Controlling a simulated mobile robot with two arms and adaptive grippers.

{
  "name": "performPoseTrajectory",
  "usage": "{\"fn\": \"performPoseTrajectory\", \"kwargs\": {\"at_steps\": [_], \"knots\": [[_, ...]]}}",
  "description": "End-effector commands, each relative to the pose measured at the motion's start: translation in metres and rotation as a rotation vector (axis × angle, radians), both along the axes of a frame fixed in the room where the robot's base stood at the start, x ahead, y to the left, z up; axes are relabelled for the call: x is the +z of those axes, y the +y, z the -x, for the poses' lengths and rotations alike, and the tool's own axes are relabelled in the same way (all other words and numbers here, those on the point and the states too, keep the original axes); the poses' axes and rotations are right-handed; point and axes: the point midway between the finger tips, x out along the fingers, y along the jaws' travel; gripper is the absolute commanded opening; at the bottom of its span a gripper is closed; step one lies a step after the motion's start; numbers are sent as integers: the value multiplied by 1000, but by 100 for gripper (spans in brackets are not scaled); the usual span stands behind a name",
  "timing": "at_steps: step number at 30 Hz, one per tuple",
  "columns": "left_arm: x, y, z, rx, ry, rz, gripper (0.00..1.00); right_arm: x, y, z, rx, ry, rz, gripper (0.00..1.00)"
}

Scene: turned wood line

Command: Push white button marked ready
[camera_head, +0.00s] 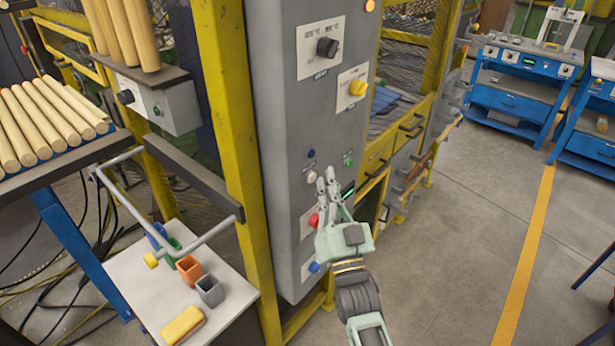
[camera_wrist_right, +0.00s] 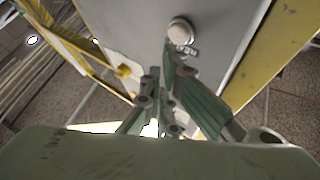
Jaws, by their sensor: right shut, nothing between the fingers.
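The white button (camera_head: 311,177) is a small round knob on the grey control panel (camera_head: 285,130), below a dark blue button (camera_head: 311,153). In the right wrist view the white button (camera_wrist_right: 180,30) stands out from the panel, with a small label (camera_wrist_right: 186,50) beside it, partly hidden. My right gripper (camera_head: 327,178) is shut and empty, just right of the white button in the head view. In the right wrist view its fingertips (camera_wrist_right: 162,76) are close to the button; I cannot tell whether they touch. My left gripper is not in view.
A red button (camera_head: 313,220), a green button (camera_head: 348,162) and a yellow knob (camera_head: 358,88) are on the same panel. A yellow frame post (camera_head: 227,110) stands left.

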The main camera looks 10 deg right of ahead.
Motion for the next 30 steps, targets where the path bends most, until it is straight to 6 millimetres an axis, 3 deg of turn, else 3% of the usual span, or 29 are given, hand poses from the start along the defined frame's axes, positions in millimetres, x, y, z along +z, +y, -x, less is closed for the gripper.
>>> {"fn": "performPoseTrajectory", "kwargs": {"at_steps": [6,30], "knots": [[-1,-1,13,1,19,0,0,0,0,0,0,0,0,0],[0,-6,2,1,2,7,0,0,0,0,0,0,0,0]]}}
